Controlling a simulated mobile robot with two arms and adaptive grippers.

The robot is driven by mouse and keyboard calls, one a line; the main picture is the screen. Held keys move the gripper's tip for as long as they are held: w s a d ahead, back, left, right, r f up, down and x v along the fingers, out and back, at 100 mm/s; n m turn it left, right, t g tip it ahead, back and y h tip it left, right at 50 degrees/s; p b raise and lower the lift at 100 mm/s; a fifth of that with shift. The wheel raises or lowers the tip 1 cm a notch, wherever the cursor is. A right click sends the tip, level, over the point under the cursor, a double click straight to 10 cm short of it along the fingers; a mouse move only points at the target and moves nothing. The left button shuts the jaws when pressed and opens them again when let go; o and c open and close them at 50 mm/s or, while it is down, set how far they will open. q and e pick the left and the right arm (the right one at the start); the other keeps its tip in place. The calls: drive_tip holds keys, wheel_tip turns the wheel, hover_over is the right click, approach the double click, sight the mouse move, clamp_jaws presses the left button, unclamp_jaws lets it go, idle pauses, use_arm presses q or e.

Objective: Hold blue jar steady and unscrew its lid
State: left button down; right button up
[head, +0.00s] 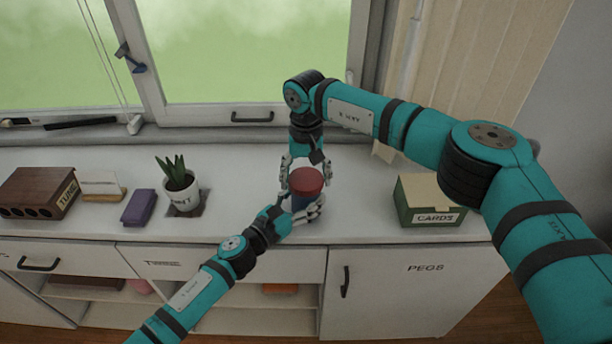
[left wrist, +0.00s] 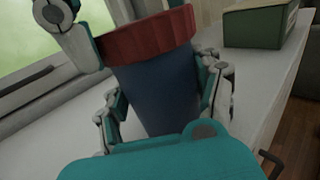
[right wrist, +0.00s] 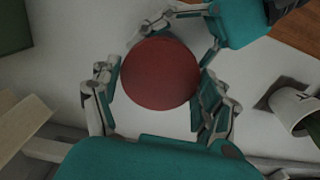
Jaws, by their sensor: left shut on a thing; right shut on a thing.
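The blue jar (head: 300,203) stands upright on the white counter with its red lid (head: 307,180) on top. In the left wrist view the jar body (left wrist: 155,98) tapers downward under the ridged lid (left wrist: 150,38). My left gripper (head: 303,212) comes in from the lower left and is shut around the jar body. My right gripper (head: 306,176) reaches down from behind and is shut on the lid. In the right wrist view the round lid (right wrist: 160,74) sits between its fingers and hides the jar below. The jar's base is hidden in the left wrist view.
A green CARDS box (head: 430,203) stands to the right on the counter. To the left are a potted plant (head: 183,192), a purple block (head: 138,207), a white card stand (head: 100,184) and a brown box (head: 38,192). The window (head: 250,50) is behind.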

sight(306, 179)
use_arm(q)
drive_tip(key=shift+d, duration=0.1)
use_arm(e)
drive_tip(key=shift+w+r, duration=0.1)
drive_tip(key=shift+r, duration=0.15)
idle(0.5)
drive_tip(key=shift+r, duration=0.9)
drive_tip(key=shift+r, duration=2)
use_arm(q)
drive_tip(key=shift+c, duration=0.7)
unclamp_jaws()
drive_tip(key=shift+s, duration=0.1)
